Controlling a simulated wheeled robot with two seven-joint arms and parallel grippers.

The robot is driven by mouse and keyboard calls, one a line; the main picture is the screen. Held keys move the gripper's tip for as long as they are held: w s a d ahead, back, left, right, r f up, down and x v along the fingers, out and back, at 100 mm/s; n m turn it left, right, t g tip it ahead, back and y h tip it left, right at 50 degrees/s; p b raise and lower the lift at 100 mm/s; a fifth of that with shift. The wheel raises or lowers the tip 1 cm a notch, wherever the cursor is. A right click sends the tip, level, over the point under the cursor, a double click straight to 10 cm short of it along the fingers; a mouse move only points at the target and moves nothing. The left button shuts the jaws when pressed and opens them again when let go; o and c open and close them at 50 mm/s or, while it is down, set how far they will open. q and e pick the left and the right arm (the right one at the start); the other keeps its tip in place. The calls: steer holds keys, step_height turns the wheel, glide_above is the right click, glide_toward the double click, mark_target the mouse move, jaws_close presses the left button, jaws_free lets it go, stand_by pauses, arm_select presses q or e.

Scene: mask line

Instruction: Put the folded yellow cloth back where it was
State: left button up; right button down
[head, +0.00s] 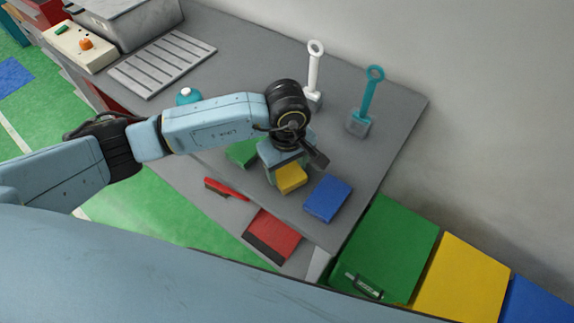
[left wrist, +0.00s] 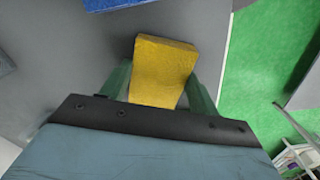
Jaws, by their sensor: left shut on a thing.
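The folded yellow cloth (head: 291,178) is a small flat block shape over the grey table, between a green cloth and a blue cloth. My left gripper (head: 284,170) comes down on it from above. In the left wrist view the yellow cloth (left wrist: 163,68) sits between the two greenish fingers of my left gripper (left wrist: 160,88), which are shut on it. I cannot tell whether the cloth touches the table. My right gripper is not in view.
The blue cloth (head: 328,198) lies right of the yellow one; the green cloth (head: 242,152) lies left, partly behind my arm. White (head: 314,70) and teal (head: 368,95) long-handled tools stand behind. A red-handled brush (head: 226,189) lies at the table's front edge. Coloured bins (head: 395,240) stand right.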

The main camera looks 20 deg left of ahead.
mark_target(287, 171)
arm_select(q)
steer(key=shift+f, duration=0.2)
steer(key=o, duration=0.9)
steer(key=shift+r, duration=0.1)
step_height(287, 171, up, 12)
steer(key=shift+r+b, duration=0.15)
steer(key=shift+b, duration=0.2)
